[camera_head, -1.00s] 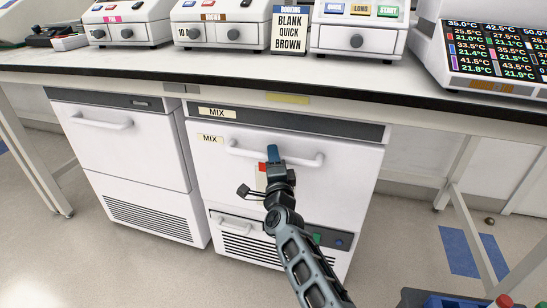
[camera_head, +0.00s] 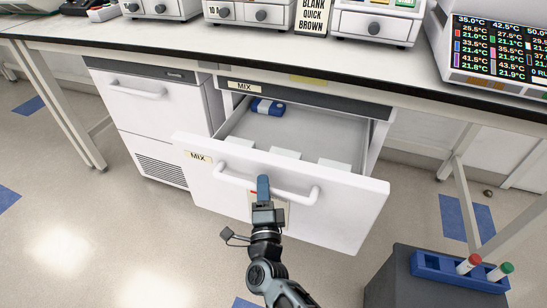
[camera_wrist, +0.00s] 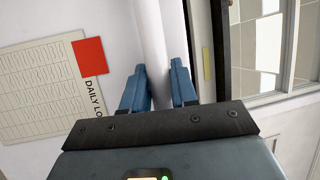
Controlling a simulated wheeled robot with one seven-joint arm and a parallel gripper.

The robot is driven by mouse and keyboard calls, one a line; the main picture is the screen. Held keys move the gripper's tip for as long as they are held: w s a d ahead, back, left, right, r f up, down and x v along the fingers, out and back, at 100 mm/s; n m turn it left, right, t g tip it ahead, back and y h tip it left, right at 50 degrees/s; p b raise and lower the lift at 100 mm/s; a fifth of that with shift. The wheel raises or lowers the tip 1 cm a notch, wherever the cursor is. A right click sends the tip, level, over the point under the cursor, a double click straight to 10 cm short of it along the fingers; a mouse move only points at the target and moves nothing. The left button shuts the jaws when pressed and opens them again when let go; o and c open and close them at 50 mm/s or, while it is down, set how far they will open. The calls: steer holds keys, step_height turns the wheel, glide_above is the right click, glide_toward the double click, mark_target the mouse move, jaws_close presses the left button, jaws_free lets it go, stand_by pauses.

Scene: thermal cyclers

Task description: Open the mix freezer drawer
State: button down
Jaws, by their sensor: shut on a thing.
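The mix freezer drawer (camera_head: 330,215) is pulled well out from under the bench, its white front labelled MIX (camera_head: 199,156). Inside it a blue item (camera_head: 267,107) lies at the back left, and several white blocks (camera_head: 285,154) stand behind the front panel. My gripper (camera_head: 263,188) is shut on the drawer's white bar handle (camera_head: 238,181), near its middle. In the wrist view the blue fingers (camera_wrist: 160,85) sit on either side of the handle bar (camera_wrist: 160,35). A daily log sheet with a red square (camera_wrist: 90,57) is on the drawer front beside it.
A second white freezer unit (camera_head: 140,105), its drawer closed, stands left. Thermal cyclers and a temperature screen (camera_head: 500,50) stand on the bench. A grey box with a blue tube rack (camera_head: 440,272) is at lower right. Open floor lies at lower left.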

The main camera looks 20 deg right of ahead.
steer(key=s+a+p, duration=0.2)
steer(key=s+a, duration=0.2)
steer(key=s, duration=0.2)
steer(key=shift+s+a, duration=0.35)
steer(key=shift+f, duration=0.1)
steer(key=c, duration=1)
jaws_free()
steer(key=shift+o, duration=0.2)
steer(key=v, duration=0.7)
steer(key=shift+s, duration=0.4)
steer(key=shift+a, duration=0.15)
